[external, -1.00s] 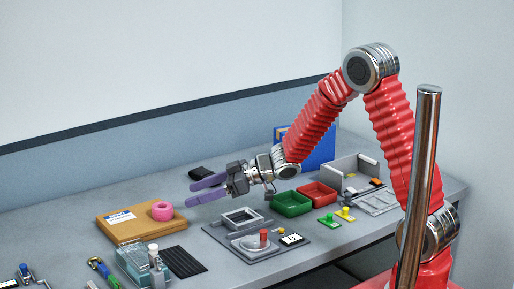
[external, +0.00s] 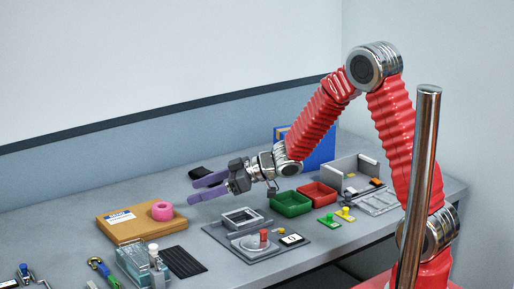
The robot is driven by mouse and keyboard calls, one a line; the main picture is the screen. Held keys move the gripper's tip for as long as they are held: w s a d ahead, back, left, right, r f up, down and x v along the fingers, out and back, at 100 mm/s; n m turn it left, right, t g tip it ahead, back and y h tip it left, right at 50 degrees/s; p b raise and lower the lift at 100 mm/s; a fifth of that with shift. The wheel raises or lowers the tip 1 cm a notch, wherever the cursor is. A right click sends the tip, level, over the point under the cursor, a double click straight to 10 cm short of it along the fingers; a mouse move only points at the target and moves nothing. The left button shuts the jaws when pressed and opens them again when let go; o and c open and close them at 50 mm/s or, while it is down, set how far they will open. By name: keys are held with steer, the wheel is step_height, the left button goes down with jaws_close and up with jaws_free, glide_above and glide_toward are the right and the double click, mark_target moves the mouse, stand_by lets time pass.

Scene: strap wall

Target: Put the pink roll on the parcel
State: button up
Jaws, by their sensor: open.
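The pink roll (external: 162,211) lies flat on the right part of the parcel (external: 137,231), near its back right edge. The parcel is a flat brown box with a white and blue label, lying on the bench at the left. My gripper (external: 207,188) has two purple fingers and is open and empty. It is above the bench to the right of the roll and apart from it, with its fingers pointing left.
A grey fixture (external: 250,232) with a red knob stands in front of my gripper. A green bin (external: 290,204) and a red bin (external: 318,194) sit to the right. A clear box (external: 138,262) and a black ribbed mat (external: 184,262) lie in front of the parcel.

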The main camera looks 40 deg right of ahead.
steer(key=s+d+r+m+t+h, duration=0.1)
steer(key=d+r+m+t+h, duration=0.25)
steer(key=d, duration=0.55)
steer(key=s+d+r+m+g+h, duration=0.1)
steer(key=d+r+m+h, duration=0.1)
steer(key=d+r+h, duration=0.45)
steer(key=s+d+r+m+g+h, duration=0.1)
steer(key=s+d+r+m+g, duration=0.2)
steer(key=s+d, duration=0.75)
steer(key=s+f+m+g, duration=0.1)
steer(key=s+g, duration=0.1)
steer(key=s, duration=1.7)
steer(key=shift+s+a+m+y, duration=0.25)
steer(key=shift+a+m+y, duration=0.1)
steer(key=shift+a+y, duration=0.1)
